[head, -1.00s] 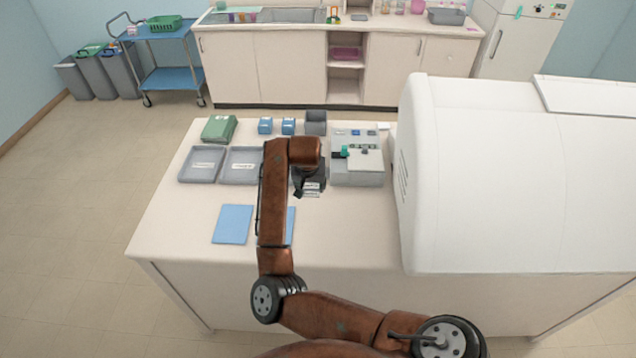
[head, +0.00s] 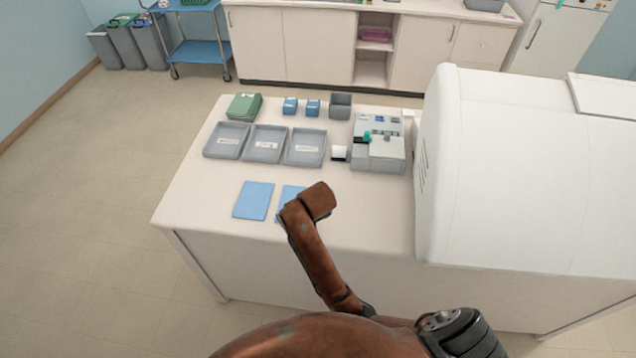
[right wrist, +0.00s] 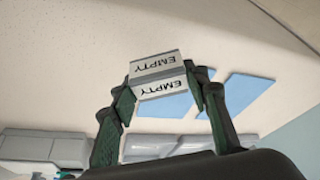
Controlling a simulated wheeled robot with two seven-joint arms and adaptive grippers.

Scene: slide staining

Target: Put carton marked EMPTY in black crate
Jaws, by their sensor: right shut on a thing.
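The carton marked EMPTY (right wrist: 158,78) is white with a grey face and black lettering on two sides. In the right wrist view my right gripper (right wrist: 160,88) is shut on it, one dark finger on each side. In the head view the gripper and carton are hidden behind my right arm's brown end link, over the front part of the table near a blue mat. I see no crate that is clearly black; a dark grey open bin (head: 340,107) stands at the back of the table. My left gripper is not in view.
Grey labelled trays (head: 265,157) stand in a row, with a grey machine (head: 378,155) to their right. A small white-topped block (head: 339,152) sits between. Blue mats (head: 254,201) lie in front. A large white housing (head: 520,170) fills the right. The table's front left is clear.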

